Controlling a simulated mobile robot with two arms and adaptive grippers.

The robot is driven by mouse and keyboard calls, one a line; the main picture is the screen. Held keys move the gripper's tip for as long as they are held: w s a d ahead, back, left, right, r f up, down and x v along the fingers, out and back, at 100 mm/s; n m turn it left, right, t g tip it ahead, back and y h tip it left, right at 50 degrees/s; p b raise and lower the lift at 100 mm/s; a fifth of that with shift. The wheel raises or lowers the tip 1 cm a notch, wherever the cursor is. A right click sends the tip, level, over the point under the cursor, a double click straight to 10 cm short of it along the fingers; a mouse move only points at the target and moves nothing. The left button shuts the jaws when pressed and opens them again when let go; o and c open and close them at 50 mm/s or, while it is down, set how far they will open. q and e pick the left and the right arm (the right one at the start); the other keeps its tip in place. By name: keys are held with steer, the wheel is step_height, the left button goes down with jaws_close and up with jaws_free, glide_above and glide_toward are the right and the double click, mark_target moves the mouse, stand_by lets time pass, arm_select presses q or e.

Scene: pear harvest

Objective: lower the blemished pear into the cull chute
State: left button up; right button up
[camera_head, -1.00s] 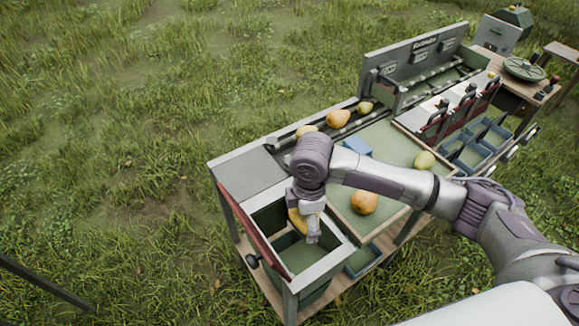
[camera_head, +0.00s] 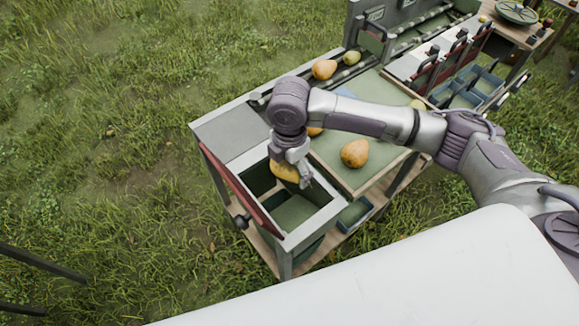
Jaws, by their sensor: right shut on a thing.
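My right gripper (camera_head: 295,174) is shut on a yellow-orange pear (camera_head: 283,172) over the far part of the chute opening. The fingers point down and the pear overlaps the opening in the picture. I cannot tell how far below the rim it is, and no blemish shows clearly. The cull chute (camera_head: 313,228) is an open box with pale rims and a green inside at the bench's near end, its green floor visible. My left gripper is not in view.
An orange pear (camera_head: 355,153) lies on the green sorting top (camera_head: 334,172). Blue bins (camera_head: 466,88) stand right. A dark knob (camera_head: 241,221) juts from the chute's outer side.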

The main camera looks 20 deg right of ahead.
step_height(320, 180, down, 11)
steer(key=b, duration=0.7)
steer(key=shift+f, duration=0.2)
steer(key=o, duration=1)
